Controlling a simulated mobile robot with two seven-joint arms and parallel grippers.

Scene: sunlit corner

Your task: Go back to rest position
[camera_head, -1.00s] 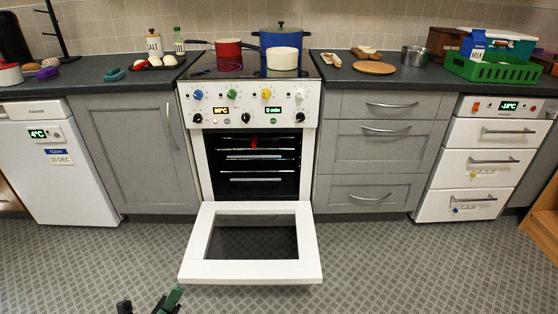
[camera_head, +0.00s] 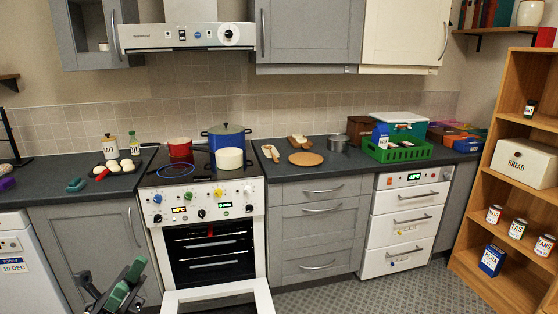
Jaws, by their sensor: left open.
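My left gripper (camera_head: 112,286) shows at the lower left of the head view, dark with green pads on its fingers. Its fingers are apart and nothing is between them. It is in front of the grey cupboard, to the left of the white oven (camera_head: 210,255). The oven door (camera_head: 220,297) hangs open, and its lower part is cut off by the frame's bottom edge. My right gripper is not in view.
On the worktop stand a red pan (camera_head: 180,148), a blue pot (camera_head: 226,138), a cream pot (camera_head: 230,158) and a green crate (camera_head: 398,152). A wooden shelf (camera_head: 510,215) is at the right. Floor (camera_head: 420,285) is clear before the drawers.

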